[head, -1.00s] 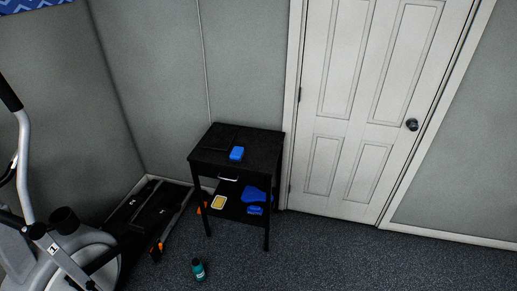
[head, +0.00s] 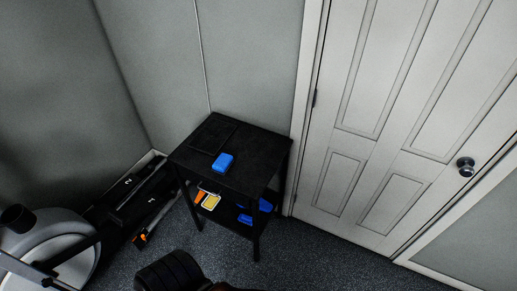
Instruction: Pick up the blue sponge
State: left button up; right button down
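A blue sponge (head: 223,163) lies flat on top of a small black side table (head: 262,161), near the middle of its front part. A flat dark item (head: 212,136) lies behind it on the same top. Neither of my grippers shows in the head view. A dark ribbed shape (head: 172,272) stands at the bottom edge; I cannot tell what it is.
On the table's lower shelf are a yellow-and-white item (head: 211,201), an orange item and blue items (head: 264,205). A white door (head: 400,120) is at the right. An exercise machine (head: 50,245) and black equipment stand at the left. Dark carpet is clear at the right.

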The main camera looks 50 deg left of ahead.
aim_at(224, 163)
jog(key=u, duration=0.3)
jog(key=i, duration=1.15)
jog(key=u, duration=0.6)
